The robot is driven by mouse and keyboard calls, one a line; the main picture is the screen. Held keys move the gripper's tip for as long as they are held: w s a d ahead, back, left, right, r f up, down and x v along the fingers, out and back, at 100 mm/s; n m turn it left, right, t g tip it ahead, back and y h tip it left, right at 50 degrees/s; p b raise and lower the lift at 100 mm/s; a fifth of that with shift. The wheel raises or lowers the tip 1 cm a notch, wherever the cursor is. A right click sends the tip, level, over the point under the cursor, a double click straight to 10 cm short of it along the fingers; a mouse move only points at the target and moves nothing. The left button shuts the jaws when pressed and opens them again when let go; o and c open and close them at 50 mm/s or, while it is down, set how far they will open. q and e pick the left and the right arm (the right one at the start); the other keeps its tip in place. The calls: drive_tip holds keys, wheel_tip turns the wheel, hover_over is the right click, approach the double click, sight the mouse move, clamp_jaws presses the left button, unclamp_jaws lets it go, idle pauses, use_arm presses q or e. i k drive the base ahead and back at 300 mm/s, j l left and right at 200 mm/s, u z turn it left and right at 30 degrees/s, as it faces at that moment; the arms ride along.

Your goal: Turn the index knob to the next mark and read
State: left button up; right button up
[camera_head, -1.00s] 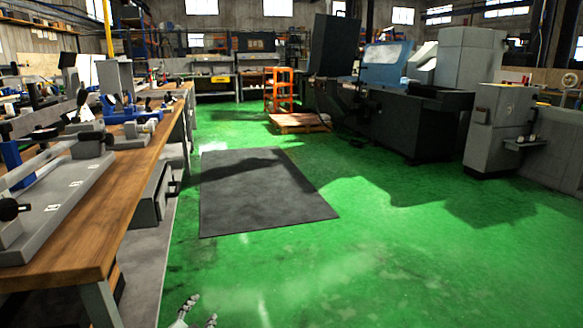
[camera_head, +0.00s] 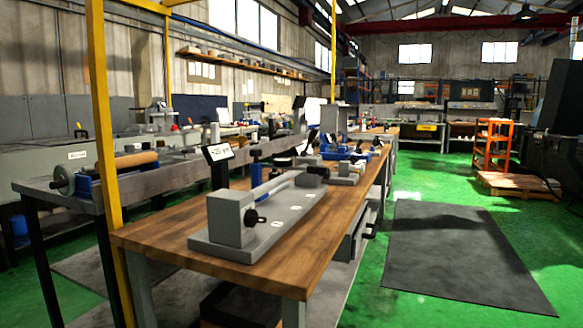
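A grey bench device (camera_head: 262,228) lies along the near end of a wooden workbench (camera_head: 180,248). It has a grey block at its near end with a black knob (camera_head: 251,217) on the side facing me, and a bar running to a dark head (camera_head: 312,175) at the far end. I cannot tell whether this black knob is the index knob, and its marks are too small to read. Small white labels sit on the device's base. A small display on a stand (camera_head: 218,152) is behind it. Neither of my grippers is in view.
A yellow post (camera_head: 101,130) rises left of the workbench. A second bench with a roller (camera_head: 110,172) stands further left. A dark mat (camera_head: 455,255) lies on the green floor to the right, beside open floor. An orange rack (camera_head: 492,145) stands at the back right.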

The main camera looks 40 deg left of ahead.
sight(250, 217)
drive_tip(key=u, duration=1.3)
drive_tip(key=i+l+u, duration=0.1)
drive_tip(key=l, duration=0.55)
drive_tip(key=i+l+u, duration=0.15)
drive_tip(key=l, duration=0.55)
drive_tip(key=i+l+u, duration=0.1)
drive_tip(key=l, duration=0.6)
